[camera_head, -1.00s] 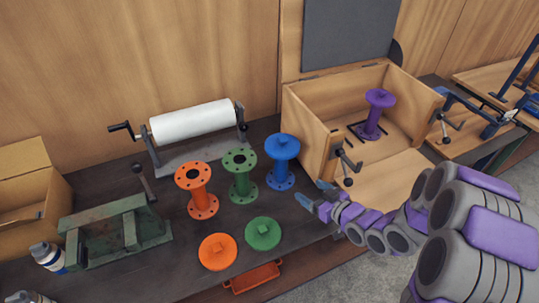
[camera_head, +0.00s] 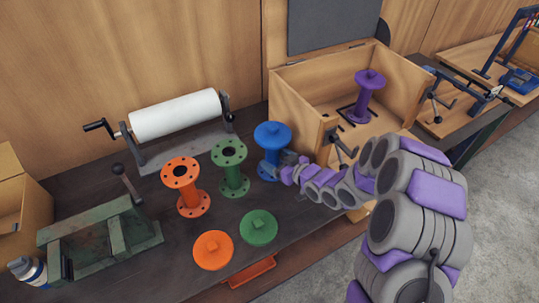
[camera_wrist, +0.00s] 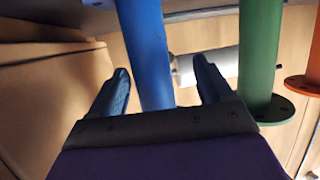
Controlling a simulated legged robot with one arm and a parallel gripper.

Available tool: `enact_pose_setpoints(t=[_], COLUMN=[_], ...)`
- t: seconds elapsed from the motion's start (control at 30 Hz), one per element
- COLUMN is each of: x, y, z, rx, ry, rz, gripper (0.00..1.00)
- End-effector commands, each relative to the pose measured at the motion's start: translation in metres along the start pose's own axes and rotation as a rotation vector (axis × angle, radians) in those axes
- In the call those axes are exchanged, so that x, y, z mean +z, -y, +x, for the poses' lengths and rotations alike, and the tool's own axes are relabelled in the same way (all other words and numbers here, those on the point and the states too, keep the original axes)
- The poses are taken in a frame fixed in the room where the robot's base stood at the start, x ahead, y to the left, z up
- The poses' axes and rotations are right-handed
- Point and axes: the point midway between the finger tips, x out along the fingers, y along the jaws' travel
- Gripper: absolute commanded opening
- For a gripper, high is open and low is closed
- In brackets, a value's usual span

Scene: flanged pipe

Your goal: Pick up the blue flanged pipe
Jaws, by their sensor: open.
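The blue flanged pipe (camera_head: 271,151) stands upright on the dark bench, with a blue cap on its top flange. My gripper (camera_head: 279,168) is at its lower right side in the head view, low near the base. In the wrist view the blue pipe (camera_wrist: 148,55) runs between the two open blue fingers of my gripper (camera_wrist: 160,85). The jaws are open and not closed on the pipe; whether a finger touches it I cannot tell.
A green flanged pipe (camera_head: 231,170) stands close left of the blue one, with an orange pipe (camera_head: 186,188) beyond. Green (camera_head: 258,227) and orange (camera_head: 213,250) caps lie in front. A wooden box (camera_head: 300,128) holding a purple pipe (camera_head: 364,95) stands to the right.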

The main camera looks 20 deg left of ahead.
Motion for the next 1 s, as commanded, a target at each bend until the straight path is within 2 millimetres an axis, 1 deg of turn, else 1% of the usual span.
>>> enact_pose_setpoints(t=[0.03,0.27,0.37,0.5,0.63,0.77,1.0], x=[0.0,-0.002,0.0,0.003,0.003,0.003,0.001], y=[-0.001,-0.004,-0.004,-0.007,-0.005,-0.006,-0.009], z=[0.005,0.014,0.026,0.048,0.062,0.067,0.063], rx=[0.0,0.001,0.0,0.002,0.0,0.001,0.002], ry=[-0.003,-0.009,-0.007,-0.003,-0.001,-0.002,-0.006], rz=[0.0,0.0,-0.002,-0.003,-0.002,-0.001,0.002], gripper=[0.8,0.8,0.8,0.8,0.8,0.8,0.79])
